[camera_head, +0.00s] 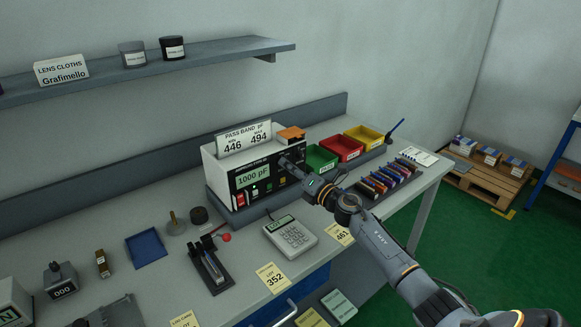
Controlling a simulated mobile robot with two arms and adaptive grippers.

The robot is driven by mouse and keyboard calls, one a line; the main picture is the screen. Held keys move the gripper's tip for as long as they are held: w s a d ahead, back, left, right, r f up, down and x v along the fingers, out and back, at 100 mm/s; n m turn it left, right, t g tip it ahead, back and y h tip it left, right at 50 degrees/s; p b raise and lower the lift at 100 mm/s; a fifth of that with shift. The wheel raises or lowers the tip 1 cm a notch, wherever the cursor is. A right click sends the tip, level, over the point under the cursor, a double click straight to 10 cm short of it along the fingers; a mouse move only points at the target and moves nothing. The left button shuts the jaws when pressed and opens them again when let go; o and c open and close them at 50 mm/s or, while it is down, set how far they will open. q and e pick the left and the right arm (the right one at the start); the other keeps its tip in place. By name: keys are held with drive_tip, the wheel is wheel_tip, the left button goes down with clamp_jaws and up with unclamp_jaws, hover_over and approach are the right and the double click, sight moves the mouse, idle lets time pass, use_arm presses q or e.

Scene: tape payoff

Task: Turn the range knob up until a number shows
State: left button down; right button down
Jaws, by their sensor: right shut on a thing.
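The meter (222,180) is a white box with a black front panel, standing on the bench. Its green display (253,177) reads "1000 pF". A red-and-white switch and small coloured buttons sit below the display. My right gripper (286,164) reaches in from the right to the right side of the front panel. It is shut on the range knob, which its fingers hide. A card (244,138) on top of the meter reads "PASS BAND pF", with 446 and 494. My left gripper is out of view.
Green (320,158), red (342,148) and yellow (364,137) bins stand right of the meter. A calculator (290,236), a black lever tool (209,266) and yellow lot cards (272,278) lie in front. A blue tray (146,247) lies left. A shelf (215,51) hangs above.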

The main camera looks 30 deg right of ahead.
drive_tip(key=shift+m, duration=0.4)
drive_tip(key=c, duration=1)
unclamp_jaws()
drive_tip(key=shift+d, duration=0.1)
drive_tip(key=shift+c, duration=0.2)
drive_tip(key=s+d+f, duration=0.1)
drive_tip(key=s, duration=1.1)
drive_tip(key=shift+d, duration=0.2)
drive_tip(key=shift+f, duration=0.1)
